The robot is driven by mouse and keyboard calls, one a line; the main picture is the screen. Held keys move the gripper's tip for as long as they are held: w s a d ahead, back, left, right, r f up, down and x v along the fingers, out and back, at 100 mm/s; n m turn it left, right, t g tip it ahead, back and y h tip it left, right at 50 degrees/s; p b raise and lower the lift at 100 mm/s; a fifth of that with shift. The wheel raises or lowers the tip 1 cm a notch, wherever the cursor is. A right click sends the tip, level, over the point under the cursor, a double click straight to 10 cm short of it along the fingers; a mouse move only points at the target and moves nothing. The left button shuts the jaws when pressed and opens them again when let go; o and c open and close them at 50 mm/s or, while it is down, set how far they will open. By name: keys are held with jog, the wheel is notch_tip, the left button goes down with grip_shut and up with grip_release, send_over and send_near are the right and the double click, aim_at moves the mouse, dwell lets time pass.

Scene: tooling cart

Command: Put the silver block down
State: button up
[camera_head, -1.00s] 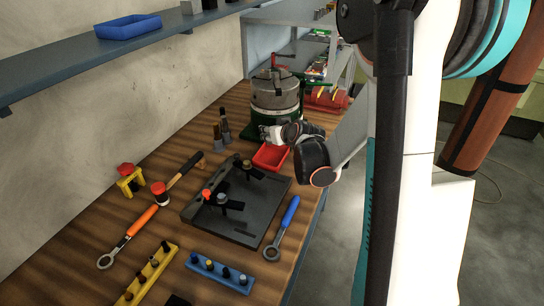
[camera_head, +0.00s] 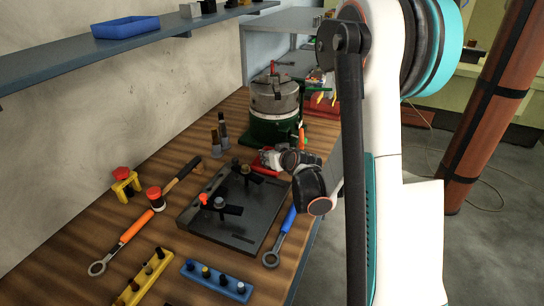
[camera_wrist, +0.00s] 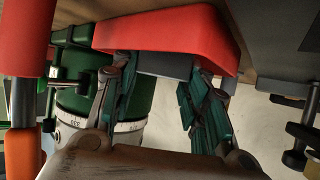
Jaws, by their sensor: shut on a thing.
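The silver block (camera_wrist: 165,66) shows as a grey piece between my fingertips in the wrist view. My gripper (camera_wrist: 162,80) is shut on it, with a dark green jointed finger on each side. The red tray (camera_wrist: 180,28) lies right beside the block in the wrist view; whether block and tray touch, I cannot tell. In the head view my gripper (camera_head: 270,158) is low over the bench at the red tray, hiding most of it. The block cannot be made out there.
A green-based chuck (camera_head: 275,103) stands just behind my gripper. A dark fixture plate (camera_head: 210,222) with clamps lies to the left, and a blue-handled wrench (camera_head: 287,221) in front. Two dark-tipped pieces (camera_head: 222,130) stand near the wall. The bench edge is close on the right.

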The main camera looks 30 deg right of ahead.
jog(key=o, duration=1)
jog(key=shift+c, duration=0.2)
jog(key=shift+s+r, duration=0.25)
jog(key=p+v, duration=0.3)
jog(key=v, duration=0.8)
jog(key=shift+s+p, duration=0.25)
jog(key=shift+p, duration=0.05)
jog(key=shift+w+a+r, duration=0.1)
jog(key=shift+a, duration=0.05)
